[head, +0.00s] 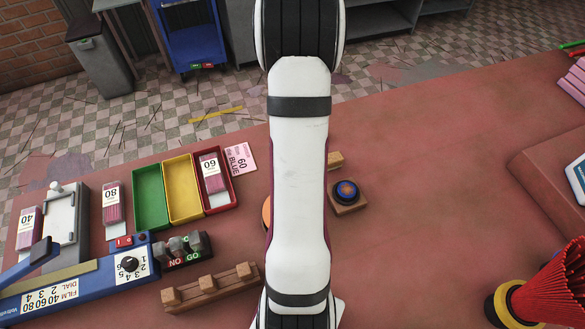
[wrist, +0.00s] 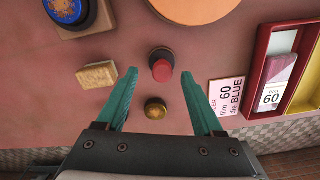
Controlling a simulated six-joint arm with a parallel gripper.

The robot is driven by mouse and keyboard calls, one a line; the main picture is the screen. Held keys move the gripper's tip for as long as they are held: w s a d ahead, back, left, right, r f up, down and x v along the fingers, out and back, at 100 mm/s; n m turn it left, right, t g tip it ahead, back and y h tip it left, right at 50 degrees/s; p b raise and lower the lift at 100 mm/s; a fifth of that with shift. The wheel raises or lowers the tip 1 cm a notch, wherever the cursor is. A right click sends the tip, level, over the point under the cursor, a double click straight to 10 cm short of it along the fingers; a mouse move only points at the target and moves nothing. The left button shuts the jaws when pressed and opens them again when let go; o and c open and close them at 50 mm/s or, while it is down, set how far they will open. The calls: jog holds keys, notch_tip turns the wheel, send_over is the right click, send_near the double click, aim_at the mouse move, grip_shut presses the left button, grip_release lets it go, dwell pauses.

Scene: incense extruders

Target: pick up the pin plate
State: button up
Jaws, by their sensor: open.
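In the wrist view my gripper (wrist: 159,74) is open, its two teal fingers pointing over the pink table. A small round brass piece (wrist: 155,108) lies between the fingers, nearer their base in the picture. A dark cylinder with a red top (wrist: 160,68) stands between the fingertips. Neither is visibly gripped. I cannot tell for sure which piece is the pin plate; the brass one is small and its detail is unclear. In the head view my arm hides my gripper and these two pieces.
A wooden block (wrist: 97,76) and a blue button on a wooden base (head: 347,192) lie to one side. A red tray (head: 228,198) holding a 60 packet and a 60 BLUE card (head: 241,159) lie on the other. An orange disc (wrist: 195,8) is close by. The table's right-centre is clear.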

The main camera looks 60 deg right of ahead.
jog(key=f, duration=0.3)
jog(key=shift+w+f, duration=0.2)
jog(key=shift+f, duration=0.05)
grip_shut()
